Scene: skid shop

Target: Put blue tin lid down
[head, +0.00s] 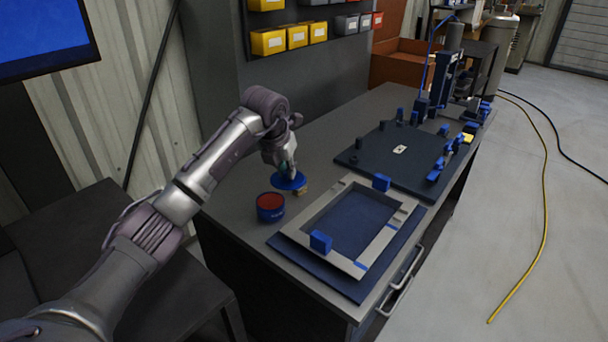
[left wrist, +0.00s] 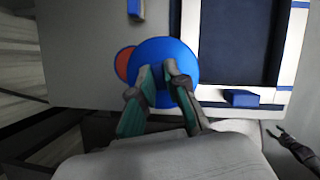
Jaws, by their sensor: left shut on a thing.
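My left gripper (head: 290,168) is shut on the blue tin lid (head: 289,182), holding it over the workbench beside the tin. In the left wrist view the fingers (left wrist: 160,80) grip the round blue lid (left wrist: 150,50). The blue tin (head: 270,210), with red inside, stands open to the near left of the lid. In the left wrist view the lid partly covers the tin (left wrist: 122,64). Whether the lid touches anything below is unclear. A dark gripper-like shape, seemingly my right gripper (left wrist: 279,133), shows at the lower right there; its opening is unclear.
A pale rectangular frame (head: 298,237) with blue blocks sits on a dark blue plate right of the tin. A small tan item (head: 303,190) lies by the lid. A dark board (head: 380,163) with blue fixtures is farther back. Bare workbench (head: 240,195) shows left of the lid.

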